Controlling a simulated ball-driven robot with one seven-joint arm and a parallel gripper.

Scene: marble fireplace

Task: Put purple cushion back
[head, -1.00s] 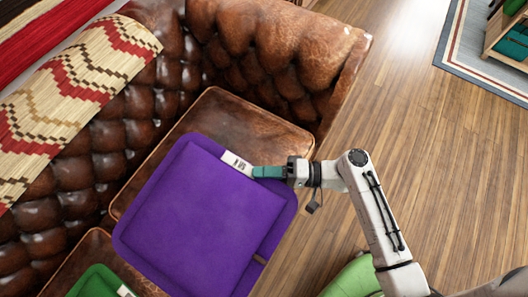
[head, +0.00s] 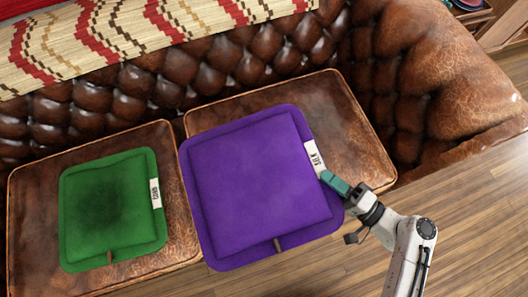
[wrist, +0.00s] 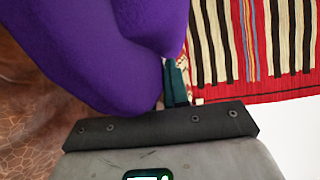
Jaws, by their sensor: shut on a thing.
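The purple cushion (head: 255,185) is over the right seat of the brown leather sofa (head: 345,120) in the head view, its lower edge reaching past the seat's front. I cannot tell whether the cushion touches the seat.
A green cushion (head: 110,205) with a white tag lies on the left seat. A patterned woven blanket (head: 150,35) covers the sofa's back. The tufted sofa arm (head: 450,80) rises at the right. Bare wooden floor (head: 480,220) lies in front.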

